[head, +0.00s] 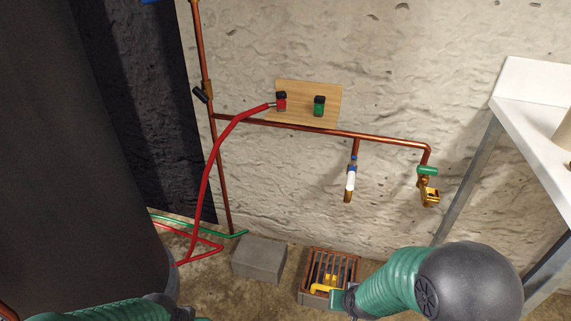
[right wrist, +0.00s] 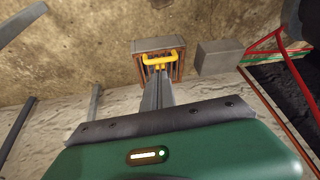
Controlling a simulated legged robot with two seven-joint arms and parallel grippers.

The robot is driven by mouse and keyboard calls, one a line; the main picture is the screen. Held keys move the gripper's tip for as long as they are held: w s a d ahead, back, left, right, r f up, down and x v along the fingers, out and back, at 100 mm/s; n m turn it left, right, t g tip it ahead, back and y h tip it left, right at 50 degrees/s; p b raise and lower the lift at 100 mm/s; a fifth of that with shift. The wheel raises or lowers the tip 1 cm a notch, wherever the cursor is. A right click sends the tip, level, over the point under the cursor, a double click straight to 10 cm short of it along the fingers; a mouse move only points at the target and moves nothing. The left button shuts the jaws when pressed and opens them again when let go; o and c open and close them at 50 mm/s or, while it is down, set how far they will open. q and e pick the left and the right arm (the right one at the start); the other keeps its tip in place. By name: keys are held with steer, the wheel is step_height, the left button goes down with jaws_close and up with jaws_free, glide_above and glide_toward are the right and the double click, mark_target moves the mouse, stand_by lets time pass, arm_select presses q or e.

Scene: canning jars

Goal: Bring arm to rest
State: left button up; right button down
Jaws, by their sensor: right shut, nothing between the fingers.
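My right arm enters the head view at the lower right, with a green ribbed sleeve and a dark round joint. Its gripper (head: 338,298) is small there, partly hidden by the arm, over the slatted wooden crate (head: 349,258). In the right wrist view my right gripper (right wrist: 160,80) is shut and empty. Its fingertips appear just below a yellow handle-like piece (right wrist: 159,60) at the crate; I cannot tell whether they touch. The yellow piece also shows in the head view (head: 322,288). Only a green part of my left arm shows at the lower left; its gripper is out of view.
A grey block (head: 259,259) stands left of the crate. Copper pipes (head: 300,128) with a green-handled tap (head: 428,171) run along the wall. A red hose (head: 207,178) hangs from a wooden board (head: 300,88). A white-topped table (head: 535,125) stands at right, a dark cylinder (head: 75,150) at left.

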steer(key=s+d+r+n+g+p, duration=0.1)
steer(key=s+d+r+g+p, duration=0.2)
steer(key=s+r, duration=0.9)
step_height(320, 180, up, 38)
steer(key=p, duration=3.7)
steer(key=shift+s+d+f+n+t+p, duration=0.15)
steer(key=shift+s+d+n+t+p, duration=0.15)
steer(key=shift+d, duration=0.05)
